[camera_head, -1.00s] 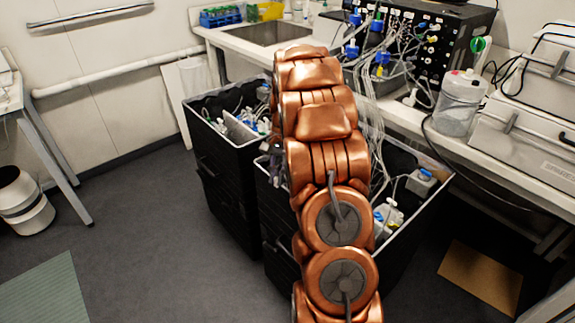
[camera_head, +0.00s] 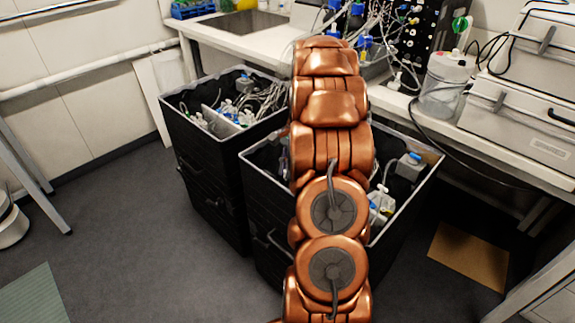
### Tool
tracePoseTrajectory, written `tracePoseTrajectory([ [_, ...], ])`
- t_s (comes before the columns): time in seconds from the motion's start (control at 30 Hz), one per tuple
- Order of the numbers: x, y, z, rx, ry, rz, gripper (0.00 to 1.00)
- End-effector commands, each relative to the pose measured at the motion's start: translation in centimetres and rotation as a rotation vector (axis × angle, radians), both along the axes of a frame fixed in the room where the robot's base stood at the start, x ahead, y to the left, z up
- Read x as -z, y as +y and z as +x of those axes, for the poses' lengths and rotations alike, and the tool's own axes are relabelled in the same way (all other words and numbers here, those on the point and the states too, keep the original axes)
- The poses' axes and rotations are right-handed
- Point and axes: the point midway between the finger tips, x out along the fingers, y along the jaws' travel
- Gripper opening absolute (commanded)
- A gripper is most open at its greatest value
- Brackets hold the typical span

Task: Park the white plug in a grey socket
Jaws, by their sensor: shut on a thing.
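My copper-coloured arm stands in the middle of the view and hides much of what is behind it. My gripper is not in view; it is hidden behind the arm or out of the picture. I cannot make out the white plug. A black panel (camera_head: 422,38) with several ports and cables is at the back right, its top cut off by the picture's edge. I cannot tell which of its ports are grey sockets.
Two black bins, left (camera_head: 207,165) and right (camera_head: 405,213), hold bottles and tubing. A white bench (camera_head: 228,48) with a sink (camera_head: 245,24) runs behind. A clear jar (camera_head: 444,85) and a white case (camera_head: 525,120) stand at right. The floor at left is open.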

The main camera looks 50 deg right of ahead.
Motion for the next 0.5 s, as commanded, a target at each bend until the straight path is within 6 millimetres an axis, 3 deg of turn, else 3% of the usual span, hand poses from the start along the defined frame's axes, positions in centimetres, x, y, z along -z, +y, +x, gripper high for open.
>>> tracePoseTrajectory([
  [0.3,3.3,-0.2,-0.1,0.004,0.000,-0.001,0.00],
  [0.5,2.9,-0.2,-0.1,0.004,-0.001,-0.002,0.00],
])
